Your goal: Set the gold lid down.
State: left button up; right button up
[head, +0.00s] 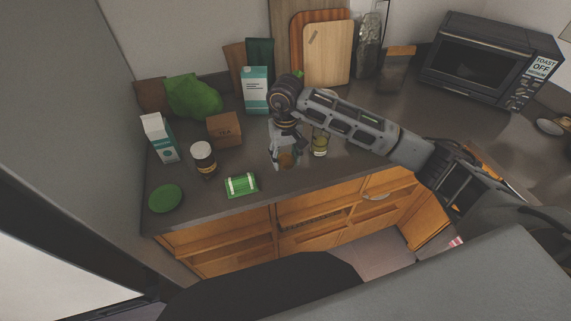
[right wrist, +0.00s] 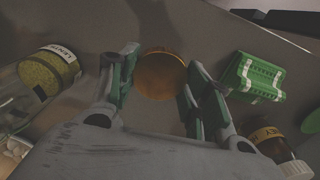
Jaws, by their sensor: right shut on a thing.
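The gold lid (head: 287,160) is a small round disc at the fingertips of my right gripper (head: 286,158), low over the dark counter (head: 225,208). In the right wrist view the gold lid (right wrist: 160,75) lies between the two green-padded fingers of the right gripper (right wrist: 157,84), which is shut on it. I cannot tell whether the lid touches the counter. My left gripper is not in view.
A glass lentil jar (head: 320,146) stands close right of the gripper. A green packet (head: 242,184), a brown jar (head: 203,158) and a brown tea box (head: 224,129) are to the left. Bare counter lies in front, up to its edge.

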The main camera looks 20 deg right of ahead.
aim_at(285, 159)
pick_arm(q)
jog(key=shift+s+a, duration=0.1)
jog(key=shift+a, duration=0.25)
pick_arm(e)
jog(key=shift+f, duration=0.2)
jog(key=shift+f+p, duration=0.35)
jog(key=shift+f, duration=1.45)
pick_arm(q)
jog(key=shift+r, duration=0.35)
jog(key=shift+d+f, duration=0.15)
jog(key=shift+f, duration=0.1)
pick_arm(e)
jog(key=shift+f, duration=0.15)
jog(key=o, duration=1)
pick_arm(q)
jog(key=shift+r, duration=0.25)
pick_arm(e)
jog(key=shift+r, duration=0.2)
